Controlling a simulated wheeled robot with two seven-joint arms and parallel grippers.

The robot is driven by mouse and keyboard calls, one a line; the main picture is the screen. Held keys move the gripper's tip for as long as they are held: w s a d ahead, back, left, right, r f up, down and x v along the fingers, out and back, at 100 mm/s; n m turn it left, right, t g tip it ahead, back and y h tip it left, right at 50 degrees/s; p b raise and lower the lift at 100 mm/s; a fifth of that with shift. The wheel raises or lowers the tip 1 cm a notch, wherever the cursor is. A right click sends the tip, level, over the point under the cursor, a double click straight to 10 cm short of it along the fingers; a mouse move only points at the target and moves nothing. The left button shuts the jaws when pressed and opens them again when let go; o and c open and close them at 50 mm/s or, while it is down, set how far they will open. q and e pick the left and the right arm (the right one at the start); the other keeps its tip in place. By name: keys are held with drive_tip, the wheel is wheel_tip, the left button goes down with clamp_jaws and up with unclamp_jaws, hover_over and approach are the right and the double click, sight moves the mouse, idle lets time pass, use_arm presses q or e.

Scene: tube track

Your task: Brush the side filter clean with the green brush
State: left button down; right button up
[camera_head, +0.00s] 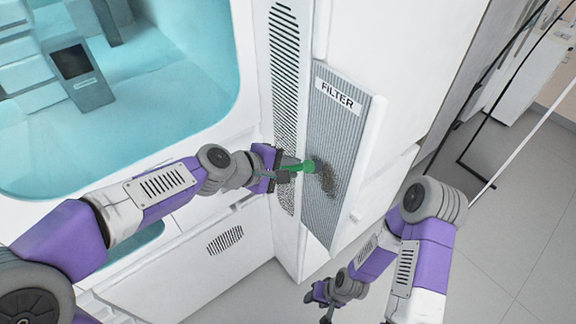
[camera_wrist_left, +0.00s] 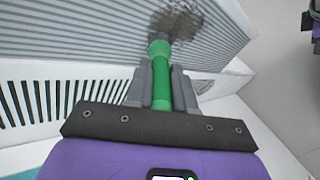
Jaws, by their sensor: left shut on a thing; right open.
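The side filter (camera_head: 345,125) is a grey ribbed panel labelled FILTER on the side of the white machine. A dark patch of dirt (camera_head: 328,181) lies on its lower middle part. My left gripper (camera_head: 288,170) is shut on the green brush (camera_head: 307,166), whose head points at the filter by the dirt. In the left wrist view the green brush (camera_wrist_left: 160,75) stands between the fingers, its tip at the lower edge of the dirt (camera_wrist_left: 180,22). Whether the bristles touch is hard to tell. My right gripper (camera_head: 322,300) is open and empty, low beside the machine.
A slotted vent (camera_head: 284,80) is left of the filter. The machine's teal-lined chamber (camera_head: 150,110) opens at the upper left. A white body part of the machine (camera_head: 400,70) stands right of the filter. Grey tiled floor (camera_head: 500,230) lies clear at the right, with a dark frame (camera_head: 490,170) beyond.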

use_arm(q)
drive_tip(key=shift+f+b, duration=0.55)
drive_tip(key=shift+f, duration=0.25)
drive_tip(key=shift+f, duration=0.1)
drive_tip(key=shift+f+b, duration=0.9)
drive_tip(key=shift+b, duration=0.1)
drive_tip(key=shift+r, duration=0.1)
drive_tip(key=shift+r+p, duration=1.85)
drive_tip(key=shift+r, duration=0.05)
drive_tip(key=shift+f, duration=0.2)
drive_tip(key=shift+f+b, duration=1.8)
drive_tip(key=shift+b, duration=0.1)
